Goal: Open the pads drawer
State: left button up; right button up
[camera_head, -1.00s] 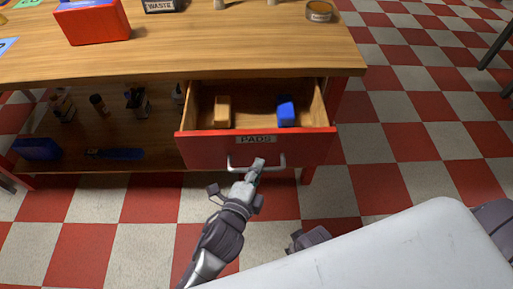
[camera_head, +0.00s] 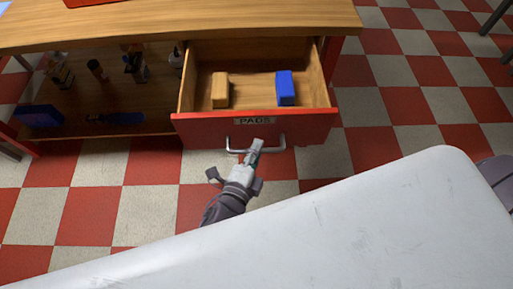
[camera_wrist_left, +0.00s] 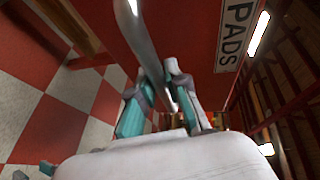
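The red-fronted drawer (camera_head: 300,128) labelled PADS (camera_head: 254,120) stands pulled out from under the wooden tabletop. Inside it are an orange-tan block (camera_head: 220,90) at left and a blue block (camera_head: 285,88) at right. Its metal bar handle (camera_head: 233,151) is on the front. My left gripper (camera_head: 254,147) is at the middle of the handle. In the left wrist view, the handle (camera_wrist_left: 142,38) runs between the two fingers (camera_wrist_left: 160,78), which are closed about it. The right gripper is not in view.
The wooden tabletop (camera_head: 200,22) lies above the drawer. A lower shelf (camera_head: 150,105) at left holds several bottles, a blue box (camera_head: 40,116) and a dark blue item (camera_head: 115,118). Checkered floor (camera_head: 400,105) is clear at right.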

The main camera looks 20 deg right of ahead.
pick_arm(q)
jog(key=o, duration=0.3)
jog(key=shift+o, duration=0.2)
jog(key=v, duration=1.2)
